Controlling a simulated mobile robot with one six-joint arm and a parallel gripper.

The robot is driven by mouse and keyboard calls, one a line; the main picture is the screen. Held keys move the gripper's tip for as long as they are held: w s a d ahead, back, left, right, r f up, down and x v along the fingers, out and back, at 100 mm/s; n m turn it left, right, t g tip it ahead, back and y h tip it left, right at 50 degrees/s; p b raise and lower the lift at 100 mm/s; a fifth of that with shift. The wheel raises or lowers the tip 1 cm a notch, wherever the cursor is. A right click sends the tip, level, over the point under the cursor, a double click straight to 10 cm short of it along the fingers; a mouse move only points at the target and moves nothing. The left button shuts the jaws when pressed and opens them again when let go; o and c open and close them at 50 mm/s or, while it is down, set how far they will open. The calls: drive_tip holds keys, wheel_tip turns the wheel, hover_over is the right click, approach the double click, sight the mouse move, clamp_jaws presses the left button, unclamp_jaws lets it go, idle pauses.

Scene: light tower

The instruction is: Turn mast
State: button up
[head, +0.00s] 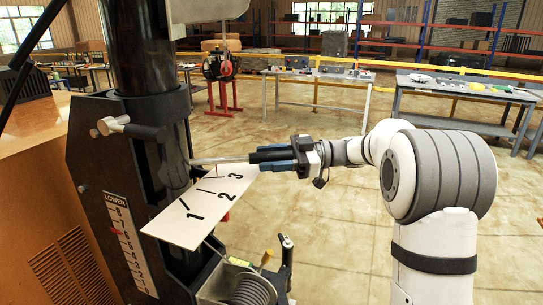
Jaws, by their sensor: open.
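The mast (143,60) is a thick black upright cylinder at the left of the head view, held in a black bracket and collar. A silver bar (218,160) sticks out from it to the right and ends in a black grip. My gripper (268,158) is at this grip, coming from the right, with blue-edged fingers that look to lie on either side of it. The jaws are open; whether they touch the grip I cannot tell. Below the bar is a white plate (180,232) marked 1, 2 and 3, with a thin red pointer near 2.
A silver-headed clamp knob (113,125) sits on the collar. A scale marked LOWER (130,245) is on the bracket's face. A winch drum (250,292) and a lever (286,255) stand below.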

clamp_jaws()
idle(0.4)
